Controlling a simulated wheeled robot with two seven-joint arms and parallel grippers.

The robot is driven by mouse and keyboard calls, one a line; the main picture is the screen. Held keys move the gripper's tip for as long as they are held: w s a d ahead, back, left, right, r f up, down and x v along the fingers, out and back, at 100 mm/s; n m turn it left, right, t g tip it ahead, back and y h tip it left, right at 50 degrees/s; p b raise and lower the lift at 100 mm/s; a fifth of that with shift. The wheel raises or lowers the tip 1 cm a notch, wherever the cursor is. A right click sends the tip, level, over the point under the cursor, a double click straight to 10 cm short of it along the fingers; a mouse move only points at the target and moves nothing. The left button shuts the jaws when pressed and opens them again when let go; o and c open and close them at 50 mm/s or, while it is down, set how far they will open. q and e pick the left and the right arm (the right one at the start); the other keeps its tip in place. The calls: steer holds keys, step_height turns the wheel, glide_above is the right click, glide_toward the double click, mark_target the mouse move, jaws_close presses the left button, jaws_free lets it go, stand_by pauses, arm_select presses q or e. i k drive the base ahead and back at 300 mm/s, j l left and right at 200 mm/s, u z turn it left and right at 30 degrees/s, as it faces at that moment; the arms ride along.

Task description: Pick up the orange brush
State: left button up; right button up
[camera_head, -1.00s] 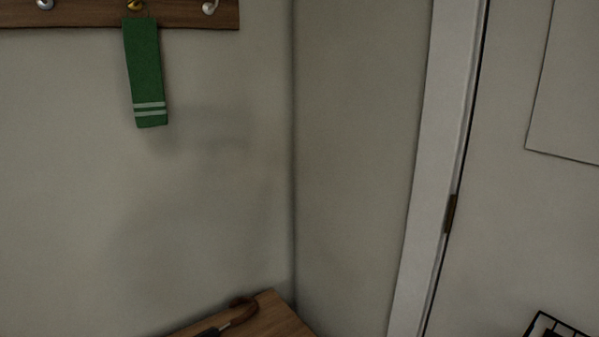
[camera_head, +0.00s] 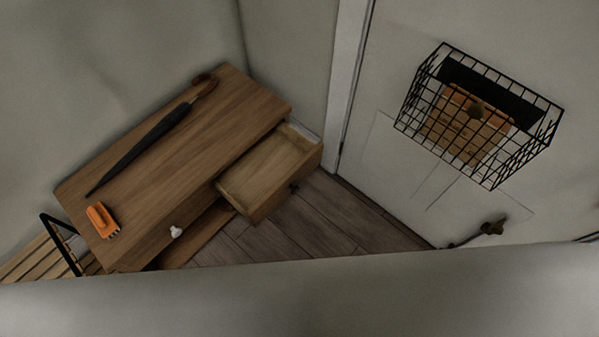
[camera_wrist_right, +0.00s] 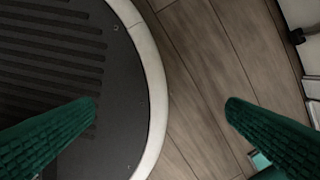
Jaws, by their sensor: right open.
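The orange brush (camera_head: 102,220) lies on the near left end of the wooden table top (camera_head: 185,150) in the head view. Dark bristles show along its lower right side. No gripper shows in the head view. In the right wrist view my right gripper (camera_wrist_right: 163,105) is open and empty, its two green fingers wide apart above the floor. The brush does not show in the right wrist view. My left gripper is in neither view.
A black umbrella (camera_head: 150,135) lies along the table's back. One table drawer (camera_head: 262,178) is pulled out and looks empty. A wire basket (camera_head: 480,115) hangs on the door at right. A slatted bench (camera_head: 35,258) stands left of the table. Plank floor (camera_head: 310,220) lies in front.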

mark_target(105, 223)
steer(key=u, duration=1.75)
steer(key=j, duration=0.05)
